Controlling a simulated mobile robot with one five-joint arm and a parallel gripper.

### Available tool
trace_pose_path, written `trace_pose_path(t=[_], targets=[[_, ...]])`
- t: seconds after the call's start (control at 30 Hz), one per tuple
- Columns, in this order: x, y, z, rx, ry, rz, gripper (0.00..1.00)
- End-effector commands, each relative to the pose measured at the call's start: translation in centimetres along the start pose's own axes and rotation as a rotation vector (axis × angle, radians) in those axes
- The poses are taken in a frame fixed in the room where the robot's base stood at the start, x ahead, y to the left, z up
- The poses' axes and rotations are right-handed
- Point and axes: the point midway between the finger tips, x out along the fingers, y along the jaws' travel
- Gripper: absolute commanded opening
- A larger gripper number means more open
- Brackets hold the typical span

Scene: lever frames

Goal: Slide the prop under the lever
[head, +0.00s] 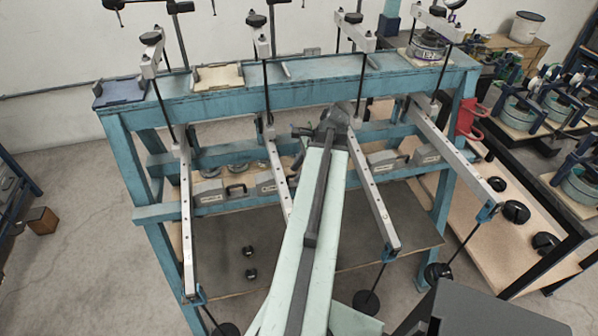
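Several long silver levers hang on a teal frame (300,88) and slope toward me. One lever (186,225) is at the left, one (375,205) is right of my arm, and one (445,145) is further right. Another lever (271,165) runs partly behind my arm. Grey blocks with dark handles, possibly the props, sit on the frame's middle shelf: one (208,192) at the left, one (383,161) right of my arm. My gripper (333,118) is at the far end of my pale green arm, near the middle levers. Its fingertips are hidden, and I cannot tell whether it touches anything.
Dark round weights (366,303) hang from the lever ends. Small black weights (250,274) lie on the lower board. A bench (575,200) with green-and-black devices stands at the right, above a wooden shelf (480,225). Floor at the left (80,230) is mostly clear.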

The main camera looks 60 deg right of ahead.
Motion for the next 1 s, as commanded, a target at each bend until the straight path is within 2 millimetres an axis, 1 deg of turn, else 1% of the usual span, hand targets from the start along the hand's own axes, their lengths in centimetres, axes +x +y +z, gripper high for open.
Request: trace_pose_path(t=[0.27,0.37,0.47,0.7,0.77,0.87,1.0], targets=[[-0.2,0.0,-0.4,0.005,0.005,-0.004,0.33],[-0.8,-0.1,-0.4,0.006,0.005,-0.004,0.33],[-2.1,-0.1,-0.3,0.008,0.006,-0.004,0.33],[-6.7,-0.2,-0.1,0.007,0.005,-0.005,0.33],[-7.6,-0.1,-0.2,0.008,0.005,-0.004,0.33],[-8.2,-0.1,-0.3,0.006,0.004,-0.003,0.33],[-8.0,0.1,-0.4,0.005,0.004,-0.003,0.33]])
